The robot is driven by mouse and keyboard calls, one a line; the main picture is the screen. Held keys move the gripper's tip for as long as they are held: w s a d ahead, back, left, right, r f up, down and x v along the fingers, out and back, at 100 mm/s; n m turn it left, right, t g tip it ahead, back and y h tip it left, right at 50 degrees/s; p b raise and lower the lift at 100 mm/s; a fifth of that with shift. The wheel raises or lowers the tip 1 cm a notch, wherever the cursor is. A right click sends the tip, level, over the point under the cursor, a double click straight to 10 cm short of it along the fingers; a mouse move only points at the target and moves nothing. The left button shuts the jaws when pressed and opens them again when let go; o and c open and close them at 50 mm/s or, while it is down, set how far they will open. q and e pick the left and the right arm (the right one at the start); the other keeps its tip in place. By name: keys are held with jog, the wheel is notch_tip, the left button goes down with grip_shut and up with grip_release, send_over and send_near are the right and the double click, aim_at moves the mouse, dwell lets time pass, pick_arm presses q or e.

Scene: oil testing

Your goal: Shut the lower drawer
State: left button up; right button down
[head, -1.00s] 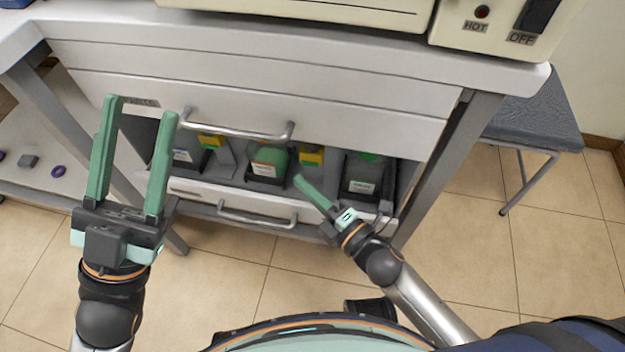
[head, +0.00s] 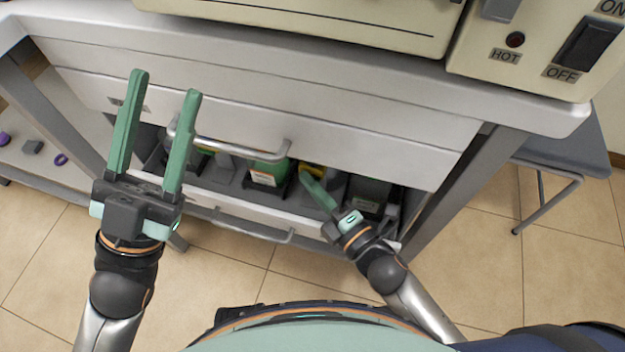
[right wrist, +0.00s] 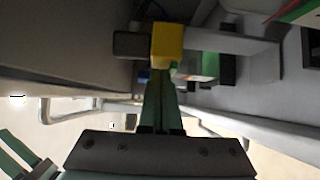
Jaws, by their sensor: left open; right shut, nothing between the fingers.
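The lower drawer (head: 300,229) stands partly open under the closed upper drawer. Its front has a metal handle (head: 240,226), partly behind my left gripper. Inside are several containers, including a green one with a white label (head: 264,176). My right gripper (head: 307,175) is shut and empty, reaching over the drawer front with its fingertips above the contents. In the right wrist view its shut fingers (right wrist: 161,90) point toward a yellow-topped item (right wrist: 168,46); contact cannot be told. My left gripper (head: 166,82) is open and empty, held up before the left end of the upper drawer.
The upper drawer (head: 370,150) and its handle (head: 230,150) overhang the opening. A beige machine with a switch (head: 540,55) stands on the bench. A grey stool (head: 565,150) is at the right, and a low shelf (head: 50,165) at the left. The tiled floor in front is open.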

aim_at(316, 172)
jog(key=shift+w, duration=0.1)
jog(key=w, duration=0.1)
jog(key=w+d, duration=0.1)
jog(key=shift+w+r+p, duration=0.1)
jog(key=shift+w+p, duration=0.25)
jog(key=shift+p, duration=0.05)
jog(key=shift+w+d, duration=0.15)
